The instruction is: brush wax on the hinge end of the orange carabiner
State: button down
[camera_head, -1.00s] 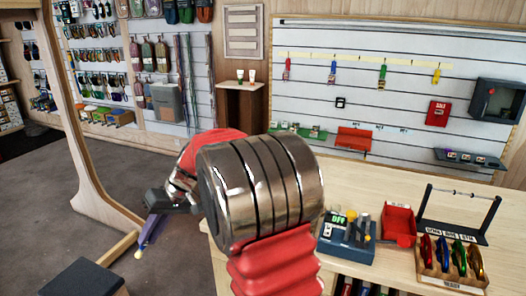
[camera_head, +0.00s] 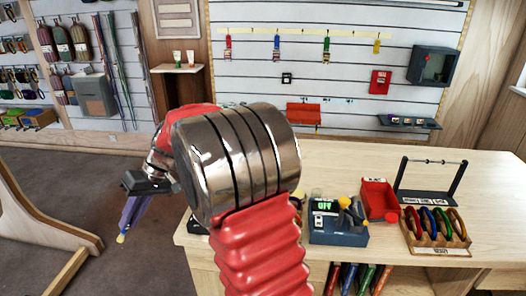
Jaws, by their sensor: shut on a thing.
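My gripper (camera_head: 143,187) is at the left, past the end of my arm, over the floor and away from the table. It is shut on a purple brush-like tool (camera_head: 131,211) that hangs tilted down with a yellow tip (camera_head: 121,238). An orange-yellow carabiner (camera_head: 459,223) stands at the right end of a row in a wooden rack (camera_head: 440,248) on the table. I cannot tell which of its ends is the hinge end. I cannot make out a wax container for certain.
On the table (camera_head: 500,200) are a dark device with a green display (camera_head: 338,227), a red bin (camera_head: 380,200) and a black bar stand (camera_head: 433,180). Other carabiners fill the rack. Floor between post and table is clear.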

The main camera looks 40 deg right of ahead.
jog(key=shift+d, duration=0.3)
jog(key=s+d+r+m+h, duration=0.1)
jog(key=s+d+r, duration=0.2)
jog(key=d, duration=0.3)
jog(key=s+d+r+m+t+h, duration=0.1)
jog(key=s+d+r+m, duration=0.15)
jog(key=d, duration=0.35)
jog(key=s+d+r+m+h, duration=0.1)
jog(key=s+d+r, duration=0.25)
jog(key=d, duration=0.25)
jog(key=s+d+r+m+h, duration=0.2)
jog(key=s+d+r+m, duration=0.2)
jog(key=s+d+r, duration=0.4)
jog(key=s+d, duration=0.2)
jog(key=s, duration=0.2)
jog(key=shift+s+d+r+t, duration=0.15)
jog(key=shift+s+d+t, duration=0.15)
jog(key=shift+s+d, duration=0.1)
jog(key=shift+f, duration=2.5)
